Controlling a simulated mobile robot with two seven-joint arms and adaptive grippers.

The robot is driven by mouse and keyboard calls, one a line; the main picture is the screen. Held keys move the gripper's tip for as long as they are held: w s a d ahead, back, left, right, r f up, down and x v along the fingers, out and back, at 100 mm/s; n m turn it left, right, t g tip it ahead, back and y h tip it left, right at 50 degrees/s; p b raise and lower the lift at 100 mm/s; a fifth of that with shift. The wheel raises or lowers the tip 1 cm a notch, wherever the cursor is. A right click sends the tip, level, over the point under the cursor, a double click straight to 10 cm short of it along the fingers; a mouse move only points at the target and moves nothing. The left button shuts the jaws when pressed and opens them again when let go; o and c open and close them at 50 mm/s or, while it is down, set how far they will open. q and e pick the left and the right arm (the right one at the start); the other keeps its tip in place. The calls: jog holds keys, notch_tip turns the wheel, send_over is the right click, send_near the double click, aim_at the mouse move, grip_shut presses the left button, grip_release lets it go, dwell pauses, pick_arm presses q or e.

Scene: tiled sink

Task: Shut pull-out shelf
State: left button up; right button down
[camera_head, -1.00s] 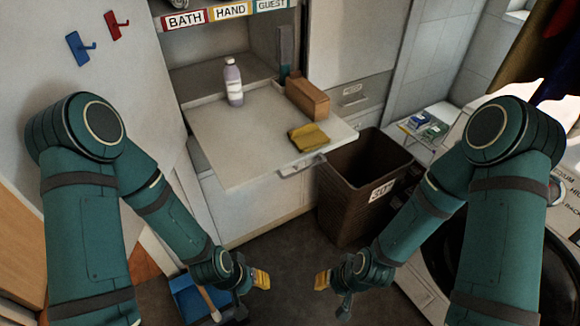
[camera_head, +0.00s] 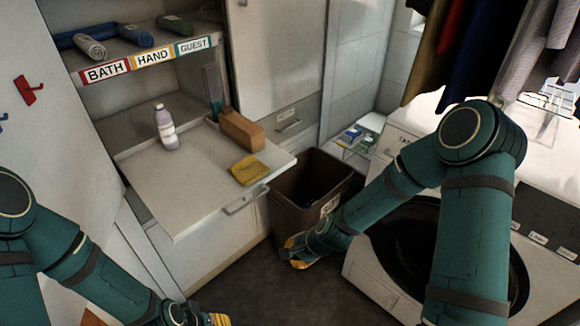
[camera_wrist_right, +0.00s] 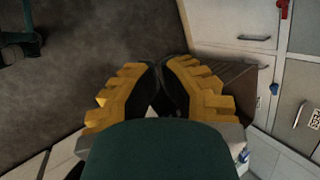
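The pull-out shelf (camera_head: 190,186) is a pale flat board extended out of the cabinet. Its front edge has a bar handle (camera_head: 246,201). A purple-white bottle (camera_head: 166,130), a brown box (camera_head: 241,130) and a folded yellow cloth (camera_head: 249,170) rest on it. My right gripper (camera_head: 290,252) is low, in front of the brown bin, below and right of the handle and apart from it. Its yellow fingers look shut and empty in the right wrist view (camera_wrist_right: 158,72). My left gripper (camera_head: 217,320) is partly cut off at the bottom edge; its opening is unclear.
A brown bin (camera_head: 290,192) stands right of the shelf. A front-loading washer (camera_head: 362,270) is farther right, behind my right arm. Rolled towels (camera_head: 132,35) lie on the labelled upper shelf. Dark floor (camera_head: 245,293) is open in front of the cabinet.

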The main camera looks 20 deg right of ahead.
jog(key=w+d+r+m+t+p, duration=0.1)
jog(key=w+d+r+m+t, duration=0.1)
jog(key=w+d+r+m, duration=0.55)
jog(key=w+d+r+m+t+p, duration=0.1)
jog(key=w+d+r+m+t, duration=0.1)
jog(key=w+d+r+m, duration=0.55)
jog(key=w+a+f+m+b, duration=0.1)
jog(key=w+a+f, duration=0.3)
jog(key=w+a, duration=0.4)
jog(key=shift+a+f, duration=0.2)
jog(key=shift+f, duration=0.15)
jog(key=shift+w, duration=0.1)
